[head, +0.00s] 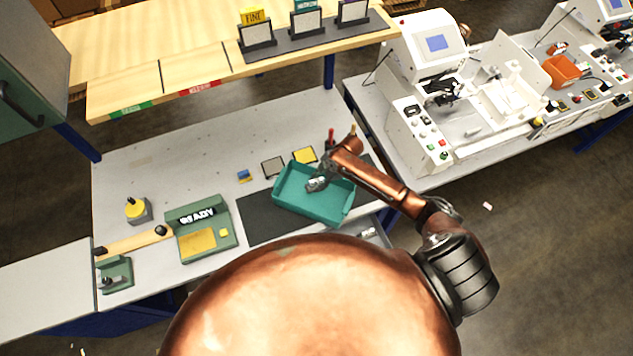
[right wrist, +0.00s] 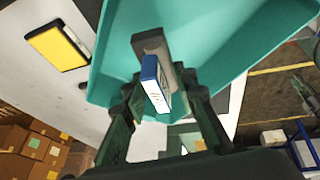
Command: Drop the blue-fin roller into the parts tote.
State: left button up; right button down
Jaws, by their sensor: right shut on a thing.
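The parts tote (head: 340,207) is a teal open tray on the dark mat of the workbench; its inside also fills the upper part of the right wrist view (right wrist: 225,30). My right gripper (head: 317,182) is over the tote, within its outline. In the right wrist view, my right gripper (right wrist: 160,88) is shut on the blue-fin roller (right wrist: 155,84), a piece with a blue edge, a pale marked face and a grey part behind it. The roller shows against the tote's inside; its height above the floor of the tote is hard to tell.
A yellow pad (head: 304,155), a grey pad (head: 273,167) and a small blue piece (head: 244,176) lie behind the tote. A green READY stand (head: 203,232) is to the left. A wooden shelf (head: 205,60) overhangs the back. White machines (head: 430,95) stand at right.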

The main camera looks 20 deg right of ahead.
jog(key=shift+f, duration=0.35)
jog(key=c, duration=1.5)
grip_release()
jog(key=v, duration=1.2)
jog(key=shift+w+a, duration=0.1)
jog(key=shift+a, duration=0.05)
